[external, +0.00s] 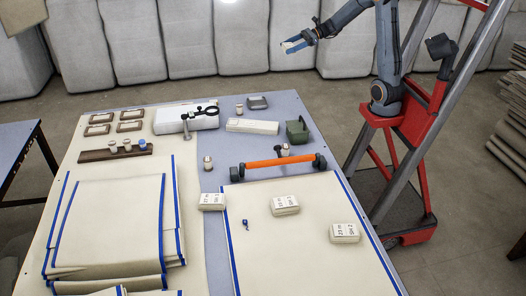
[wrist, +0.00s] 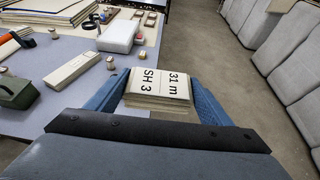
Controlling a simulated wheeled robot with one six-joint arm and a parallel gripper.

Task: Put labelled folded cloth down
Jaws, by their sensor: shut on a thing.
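My gripper (external: 292,46) is raised beyond the far end of the table in the external view. In the wrist view its two blue fingers (wrist: 158,92) are shut on a cream folded cloth (wrist: 160,84), with the label "31 m SH 3" facing the camera. The held cloth is hard to make out in the external view. Three other labelled folded cloths sit on the table: one left of centre (external: 211,201), one in the middle (external: 285,206) and one at right (external: 344,233). The last two lie on a blue-edged cream sheet (external: 262,268).
The table (external: 222,172) also holds an orange bar with dark ends (external: 277,163), a green box (external: 297,131), a long cream box (external: 252,126), a white block (external: 180,121) and a large cloth stack (external: 110,225). Grey padded blocks (external: 190,45) line the back.

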